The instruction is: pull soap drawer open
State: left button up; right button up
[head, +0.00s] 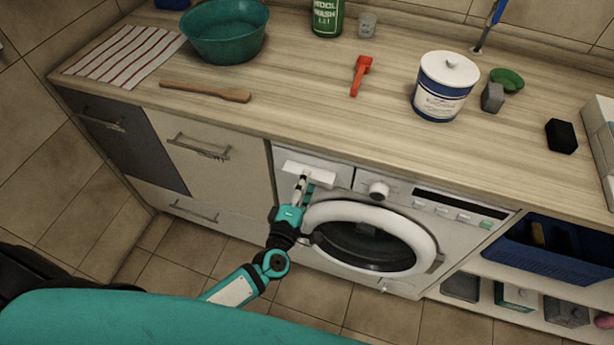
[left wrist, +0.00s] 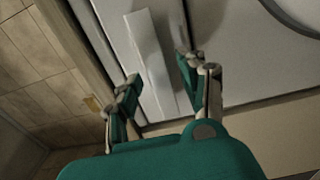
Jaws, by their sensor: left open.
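The soap drawer (head: 340,169) is the pale panel at the upper left of the white washing machine (head: 290,227). A lighter bar-like handle (head: 318,175) stands out along its front; the drawer looks flush with the machine. My left gripper (head: 304,184) is at this handle, with its fingers open and hiding part of it. In the left wrist view the handle (left wrist: 146,48) runs between the two open fingers (left wrist: 158,72) of my left gripper. Whether a finger touches it, I cannot tell. My right gripper is not in view.
The round door (head: 418,238) of the machine is right of my left gripper. The wooden counter (head: 300,110) overhangs above, holding a teal bowl (head: 225,34), a red scoop (head: 360,76) and a white-blue tub (head: 442,90).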

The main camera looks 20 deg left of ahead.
pick_arm(q)
jog(key=shift+w, duration=0.95)
jog(key=shift+s, duration=0.1)
grip_shut()
jog(key=shift+f, duration=0.1)
jog(key=shift+f, duration=0.1)
